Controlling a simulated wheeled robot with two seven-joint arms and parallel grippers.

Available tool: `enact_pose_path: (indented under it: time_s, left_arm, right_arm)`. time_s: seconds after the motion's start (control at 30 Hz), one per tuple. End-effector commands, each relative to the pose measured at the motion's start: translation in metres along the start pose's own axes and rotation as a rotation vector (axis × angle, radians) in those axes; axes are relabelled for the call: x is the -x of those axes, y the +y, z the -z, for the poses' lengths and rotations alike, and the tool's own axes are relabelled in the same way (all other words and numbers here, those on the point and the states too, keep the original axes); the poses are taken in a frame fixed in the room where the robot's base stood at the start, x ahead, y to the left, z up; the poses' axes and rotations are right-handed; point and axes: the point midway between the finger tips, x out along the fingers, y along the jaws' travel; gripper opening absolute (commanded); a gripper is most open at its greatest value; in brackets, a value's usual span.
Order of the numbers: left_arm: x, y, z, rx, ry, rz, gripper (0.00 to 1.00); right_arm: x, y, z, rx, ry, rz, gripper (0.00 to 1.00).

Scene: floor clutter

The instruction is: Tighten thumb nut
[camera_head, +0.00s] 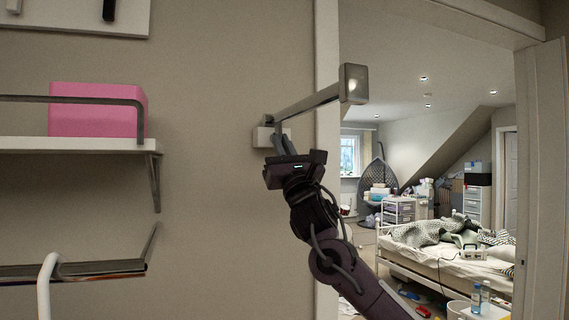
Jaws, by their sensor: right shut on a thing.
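A metal bracket arm (310,102) juts from a pale mount block (262,137) on the wall beside the doorway. It ends in a square block (354,84) at its upper right. My right gripper (279,140) reaches up from below, its fingers against the underside of the bracket by the mount block. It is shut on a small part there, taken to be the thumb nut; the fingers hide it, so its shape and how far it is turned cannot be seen. My left gripper is not in view.
At the left, a wall shelf (70,145) with a metal rail holds a pink box (98,108). A lower metal rack (75,270) juts below it.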

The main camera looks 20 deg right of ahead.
Motion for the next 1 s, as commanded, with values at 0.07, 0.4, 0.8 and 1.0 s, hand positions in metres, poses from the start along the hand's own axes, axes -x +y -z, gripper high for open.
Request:
enact_pose_path:
  time_s: [0.07,0.4,0.8,1.0]
  left_arm:
    - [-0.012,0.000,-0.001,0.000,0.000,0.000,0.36]
    - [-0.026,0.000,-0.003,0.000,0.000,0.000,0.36]
    - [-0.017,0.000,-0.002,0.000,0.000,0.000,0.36]
    - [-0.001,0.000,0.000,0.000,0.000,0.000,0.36]
  right_arm:
    - [0.003,0.004,0.004,-0.056,0.001,0.050,0.00]
    - [-0.001,0.009,0.000,-0.282,0.002,0.279,0.00]
    - [-0.006,0.014,-0.006,-0.550,0.001,0.548,0.00]
    - [-0.010,0.016,-0.009,-0.684,0.001,0.682,0.00]
